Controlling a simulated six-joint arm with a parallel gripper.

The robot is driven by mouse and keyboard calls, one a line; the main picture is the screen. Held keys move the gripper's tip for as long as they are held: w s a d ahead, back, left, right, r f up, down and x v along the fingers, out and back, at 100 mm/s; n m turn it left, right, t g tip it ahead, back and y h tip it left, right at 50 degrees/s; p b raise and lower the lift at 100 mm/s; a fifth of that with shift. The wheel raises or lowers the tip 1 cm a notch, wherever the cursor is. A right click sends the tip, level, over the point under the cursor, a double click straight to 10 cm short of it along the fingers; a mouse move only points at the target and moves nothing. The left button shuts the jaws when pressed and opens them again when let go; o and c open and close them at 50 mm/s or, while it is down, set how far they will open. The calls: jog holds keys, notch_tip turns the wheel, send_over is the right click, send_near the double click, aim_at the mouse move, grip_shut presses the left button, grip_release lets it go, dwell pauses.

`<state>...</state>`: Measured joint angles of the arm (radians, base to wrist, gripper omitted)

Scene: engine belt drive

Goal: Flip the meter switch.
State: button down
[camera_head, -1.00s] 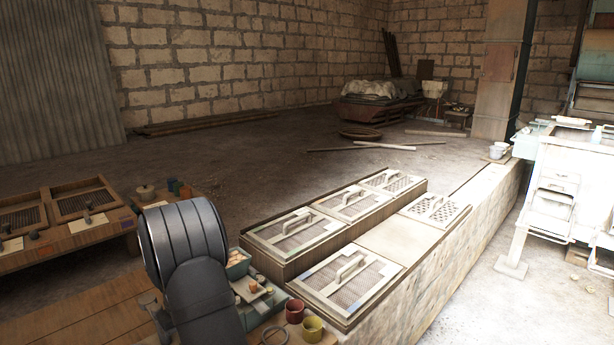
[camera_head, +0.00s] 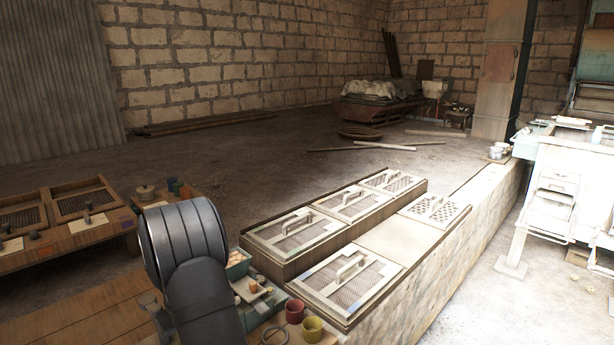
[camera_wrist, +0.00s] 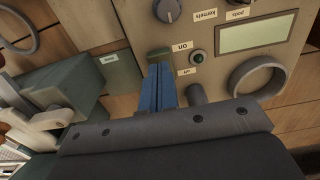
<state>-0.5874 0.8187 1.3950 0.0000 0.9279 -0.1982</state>
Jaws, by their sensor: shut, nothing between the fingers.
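A grey meter panel (camera_wrist: 220,72) fills the upper right of the wrist view, with its labels upside down. It carries a pale display (camera_wrist: 256,34), a dark knob (camera_wrist: 167,9) and a small round green part (camera_wrist: 198,57) between two small labels, one reading "on". I cannot tell whether this green part is the switch or a lamp. My gripper (camera_wrist: 158,70) is shut and empty, its blue fingers together over the panel's left edge, left of the green part. A dark green block (camera_wrist: 158,54) shows just past the fingertips; whether they touch it is unclear. The head view hides the gripper behind my arm.
A grey cylinder (camera_wrist: 196,94) and a grey ring (camera_wrist: 257,77) stand right of the fingers. A green box (camera_wrist: 92,85) is at left. In the head view, a red cup (camera_head: 294,311) and yellow cup (camera_head: 312,328) stand right of my arm, near mesh-topped lids (camera_head: 347,281).

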jog(key=shift+f, duration=0.95)
dwell(0.9)
jog(key=shift+r, duration=3.55)
notch_tip(320, 180, down, 7)
jog(key=shift+f, duration=0.1)
jog(key=shift+r, duration=0.3)
